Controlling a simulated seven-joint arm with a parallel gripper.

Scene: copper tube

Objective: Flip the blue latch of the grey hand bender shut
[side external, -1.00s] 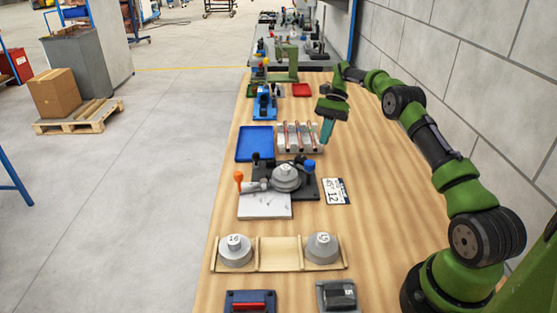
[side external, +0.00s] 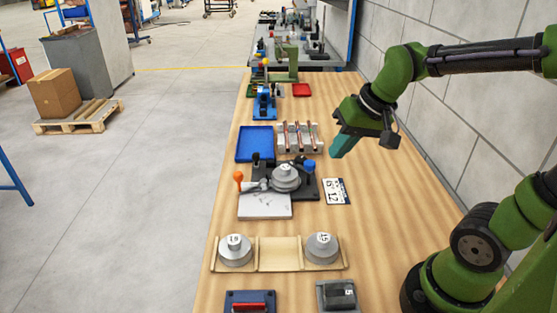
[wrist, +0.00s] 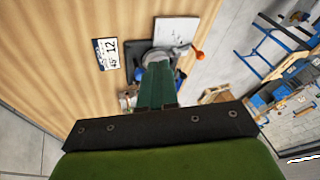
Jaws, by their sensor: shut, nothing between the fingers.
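The grey hand bender (side external: 284,178) stands on its dark base in the middle of the bench, with an orange-knobbed lever (side external: 239,177) at its left. The blue latch (side external: 309,165) is at the base's back right corner; whether it is open or shut is too small to tell. My gripper (side external: 338,153), with teal fingers, is shut and empty, in the air to the right of and above the bender, apart from the latch. In the wrist view the bender (wrist: 155,58) is partly hidden behind my shut fingers (wrist: 158,70), which cover the latch area.
A rack with copper tubes (side external: 299,138) and a blue tray (side external: 255,143) lie behind the bender. A number card (side external: 335,191) lies to its right. A wooden holder with two grey formers (side external: 280,253) is in front. The bench's right side is clear.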

